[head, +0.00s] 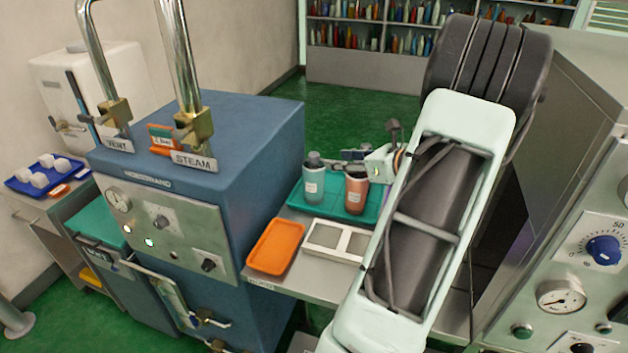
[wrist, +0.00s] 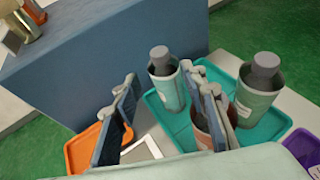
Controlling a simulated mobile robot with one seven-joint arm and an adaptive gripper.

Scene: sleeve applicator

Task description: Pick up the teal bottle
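A teal bottle (head: 314,180) with a grey cap stands upright on the teal tray (head: 298,204). In the wrist view this bottle (wrist: 167,88) shows beyond the gap between my fingers. A second, similar greenish bottle (wrist: 258,95) stands on the tray (wrist: 155,105) at the right in the wrist view; I do not see it in the head view. My gripper (wrist: 160,80) is open and empty. In the head view my gripper (head: 356,155) is to the right of the first bottle, close above a salmon-coloured container (head: 356,192). The right finger partly hides this container in the wrist view.
An orange tray (head: 275,247) and a white two-compartment tray (head: 335,241) lie in front of the teal tray. The blue machine (head: 262,140) stands close on the left. A purple object (wrist: 304,148) sits at the wrist view's right edge. My arm hides the bench's right part.

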